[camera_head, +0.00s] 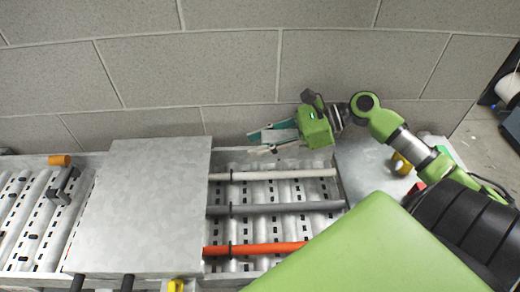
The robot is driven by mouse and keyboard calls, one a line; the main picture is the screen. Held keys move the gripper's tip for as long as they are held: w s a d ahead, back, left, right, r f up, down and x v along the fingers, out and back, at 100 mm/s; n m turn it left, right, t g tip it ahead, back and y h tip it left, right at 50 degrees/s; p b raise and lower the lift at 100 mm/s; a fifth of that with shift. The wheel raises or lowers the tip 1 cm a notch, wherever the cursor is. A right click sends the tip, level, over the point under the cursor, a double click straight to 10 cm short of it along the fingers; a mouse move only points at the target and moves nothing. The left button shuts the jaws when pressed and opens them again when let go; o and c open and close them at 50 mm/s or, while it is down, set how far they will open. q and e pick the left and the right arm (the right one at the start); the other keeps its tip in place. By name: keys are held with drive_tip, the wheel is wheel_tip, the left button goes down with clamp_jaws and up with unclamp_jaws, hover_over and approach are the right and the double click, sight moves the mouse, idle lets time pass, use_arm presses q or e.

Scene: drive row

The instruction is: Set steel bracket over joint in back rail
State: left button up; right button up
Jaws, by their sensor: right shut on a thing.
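My right gripper (259,141) reaches in from the right over the back edge of the tray, its fingers pointing left. It is shut on a small grey piece (279,136), apparently the steel bracket. The fingers hide much of it, so its exact shape is unclear. The back rail (240,157) runs along the far side of the open tray, below the gripper in the picture. The gripper appears above the rail, and the piece does not clearly touch it. I cannot make out the joint. My left gripper is not in view.
White, grey and orange (262,249) lines run across the slotted tray. A flat grey cover (140,205) lies left of the opening. A dark clamp-like part (63,185) and an orange piece (59,160) sit farther left. A block wall (235,65) stands behind.

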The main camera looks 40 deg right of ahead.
drive_tip(key=shift+f+b, duration=0.55)
drive_tip(key=shift+f, duration=0.05)
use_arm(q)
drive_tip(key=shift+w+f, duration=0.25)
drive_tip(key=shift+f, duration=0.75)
use_arm(e)
drive_tip(key=shift+r, duration=0.15)
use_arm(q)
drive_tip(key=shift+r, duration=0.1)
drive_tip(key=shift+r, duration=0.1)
